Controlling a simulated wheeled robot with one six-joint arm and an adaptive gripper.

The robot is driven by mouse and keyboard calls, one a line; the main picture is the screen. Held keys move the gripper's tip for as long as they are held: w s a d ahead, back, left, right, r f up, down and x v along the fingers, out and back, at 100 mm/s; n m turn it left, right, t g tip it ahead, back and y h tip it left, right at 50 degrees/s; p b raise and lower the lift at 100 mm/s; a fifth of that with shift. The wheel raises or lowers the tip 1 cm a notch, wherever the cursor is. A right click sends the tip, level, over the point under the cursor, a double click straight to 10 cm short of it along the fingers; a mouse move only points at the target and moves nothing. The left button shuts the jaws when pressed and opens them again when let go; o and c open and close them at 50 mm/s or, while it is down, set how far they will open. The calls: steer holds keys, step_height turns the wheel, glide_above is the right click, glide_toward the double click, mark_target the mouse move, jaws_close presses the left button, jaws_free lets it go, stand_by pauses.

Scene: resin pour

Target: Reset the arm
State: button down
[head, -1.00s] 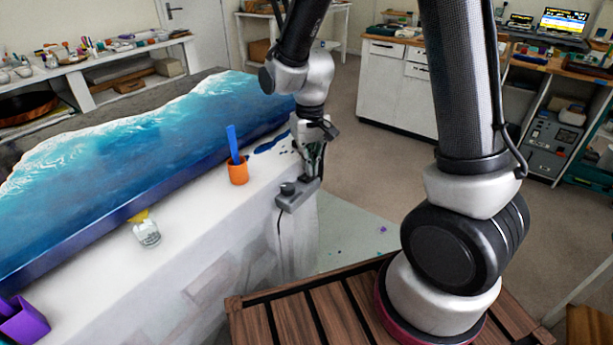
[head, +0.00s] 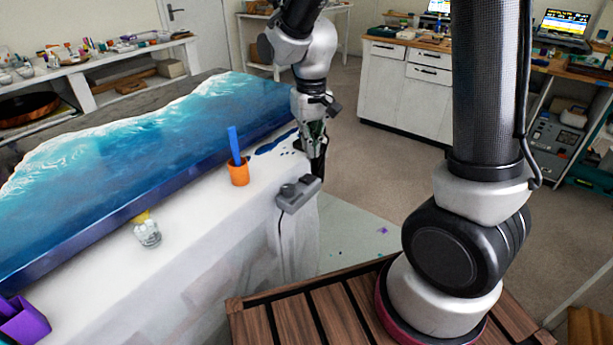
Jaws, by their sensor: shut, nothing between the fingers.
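My gripper (head: 318,166) hangs at the end of my arm, pointing down, at the right end of the white-covered table (head: 190,228). It is shut and empty. Its fingertips are dark and small here, just behind the grey box with a knob (head: 298,193). I cannot tell whether they touch anything. My arm comes down from the top of the picture, and its lower links stand at the right on a slatted wooden platform.
An orange cup (head: 239,174) with a blue stick (head: 234,145) stands left of my gripper, by a blue resin-topped slab (head: 150,150). A clear glass cup (head: 147,233) and a purple holder (head: 22,322) are farther left. Blue spills (head: 273,143) mark the cover. Open floor lies right.

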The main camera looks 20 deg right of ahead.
steer(key=shift+s+d, duration=0.1)
steer(key=shift+s, duration=0.2)
steer(key=shift+s+d+f+n+g, duration=0.15)
steer(key=shift+s+d+n+g, duration=0.1)
steer(key=shift+s, duration=0.2)
steer(key=shift+s+d+f+n+g, duration=0.15)
steer(key=shift+s+n, duration=0.1)
steer(key=shift+s, duration=0.2)
steer(key=s+d+r+m+t, duration=0.2)
steer(key=s+d+r+t, duration=0.3)
steer(key=s+d+r, duration=0.8)
steer(key=s+r, duration=0.3)
steer(key=shift+s+d, duration=0.3)
steer(key=shift+d, duration=0.1)
